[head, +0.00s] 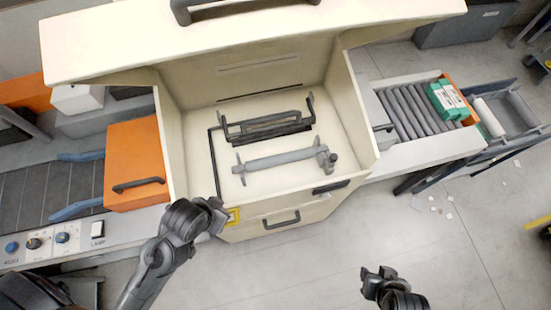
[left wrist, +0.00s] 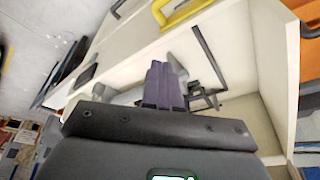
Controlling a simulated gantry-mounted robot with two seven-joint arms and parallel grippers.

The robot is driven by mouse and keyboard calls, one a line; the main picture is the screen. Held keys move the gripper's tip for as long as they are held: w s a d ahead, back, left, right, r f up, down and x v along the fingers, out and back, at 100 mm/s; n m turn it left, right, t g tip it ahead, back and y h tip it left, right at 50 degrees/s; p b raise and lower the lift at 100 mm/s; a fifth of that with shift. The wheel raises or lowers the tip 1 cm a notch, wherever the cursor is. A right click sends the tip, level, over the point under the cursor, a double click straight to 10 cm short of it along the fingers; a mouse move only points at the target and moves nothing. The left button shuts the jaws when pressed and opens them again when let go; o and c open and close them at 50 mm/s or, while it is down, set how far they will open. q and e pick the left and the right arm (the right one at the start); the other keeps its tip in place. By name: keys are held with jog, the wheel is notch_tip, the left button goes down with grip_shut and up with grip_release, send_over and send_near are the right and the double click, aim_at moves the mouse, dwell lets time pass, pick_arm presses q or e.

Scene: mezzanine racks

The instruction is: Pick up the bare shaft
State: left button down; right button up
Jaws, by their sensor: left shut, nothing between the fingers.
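A bare grey shaft (head: 280,160) lies inside a cream open-topped box, with an upright end piece at its left and a thicker grey end fitting at its right. My left gripper (head: 219,212) is at the box's front left corner, apart from the shaft and to its lower left. In the left wrist view its purple fingers (left wrist: 163,82) are together with nothing between them, and they hide part of the grey shaft (left wrist: 122,96) behind them. My right gripper (head: 378,272) is over the floor in front of the box, away from the shaft; its finger gap is unclear.
The cream box (head: 196,150) has high side walls and a raised lid. A black frame (head: 265,126) lies behind the shaft. An orange box (head: 135,165) stands left. A roller conveyor (head: 408,110) with a green carton (head: 446,100) is right.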

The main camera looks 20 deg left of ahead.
pick_arm(q)
jog(key=c, duration=1.8)
grip_release()
jog(key=o, duration=1.3)
